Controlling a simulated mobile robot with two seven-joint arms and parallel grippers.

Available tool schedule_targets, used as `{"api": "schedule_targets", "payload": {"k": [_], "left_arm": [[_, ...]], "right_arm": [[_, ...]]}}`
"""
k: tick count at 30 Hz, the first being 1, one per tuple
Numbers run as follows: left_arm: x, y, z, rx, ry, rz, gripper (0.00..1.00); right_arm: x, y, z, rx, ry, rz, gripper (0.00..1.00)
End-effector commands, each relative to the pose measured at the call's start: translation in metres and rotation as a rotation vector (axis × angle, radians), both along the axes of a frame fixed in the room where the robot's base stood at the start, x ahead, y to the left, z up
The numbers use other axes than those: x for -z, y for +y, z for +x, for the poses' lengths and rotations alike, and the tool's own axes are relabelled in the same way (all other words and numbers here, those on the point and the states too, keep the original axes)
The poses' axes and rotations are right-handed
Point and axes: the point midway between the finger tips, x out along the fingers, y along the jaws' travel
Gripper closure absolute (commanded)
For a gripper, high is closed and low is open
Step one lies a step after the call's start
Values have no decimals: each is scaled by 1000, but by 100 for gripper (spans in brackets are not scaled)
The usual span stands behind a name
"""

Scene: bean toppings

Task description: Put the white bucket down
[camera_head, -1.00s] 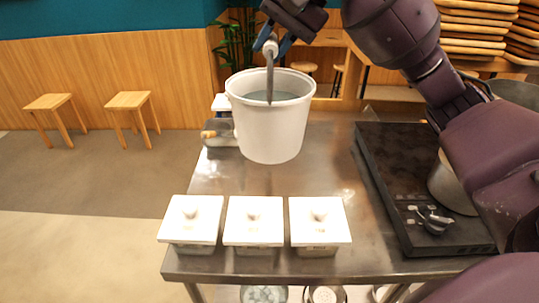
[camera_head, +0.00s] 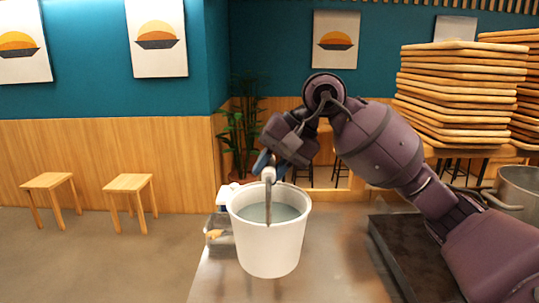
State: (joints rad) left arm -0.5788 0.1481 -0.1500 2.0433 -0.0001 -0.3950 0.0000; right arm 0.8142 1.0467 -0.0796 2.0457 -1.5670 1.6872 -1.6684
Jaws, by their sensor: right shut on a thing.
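The white bucket (camera_head: 268,245) is in the middle of the head view, upright, with its open top showing a greyish inside. Its handle (camera_head: 268,205) stands up from the rim. My right gripper (camera_head: 267,168) is shut on the top of the handle, above the bucket. The bucket is over the far part of the metal table (camera_head: 230,285); I cannot tell whether its base touches the table. My left gripper is not in view.
A small metal container with a wooden-handled tool (camera_head: 213,234) stands close behind the bucket's left side. A dark stove (camera_head: 395,255) is on the right, with a metal pot (camera_head: 519,190). Stacked wooden trays (camera_head: 455,95) are at the back right. Table surface right of the bucket is clear.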

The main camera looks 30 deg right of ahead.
Motion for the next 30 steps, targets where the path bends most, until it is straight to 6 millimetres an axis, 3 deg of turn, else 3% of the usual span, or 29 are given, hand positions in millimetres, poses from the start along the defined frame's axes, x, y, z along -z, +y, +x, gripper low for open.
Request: {"api": "schedule_targets", "payload": {"k": [15, 30], "left_arm": [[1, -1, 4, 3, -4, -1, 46], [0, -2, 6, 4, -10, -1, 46]], "right_arm": [[86, 0, -1, 0, -5, 4, 100], [116, 0, 0, -1, -7, 3, 100]]}}
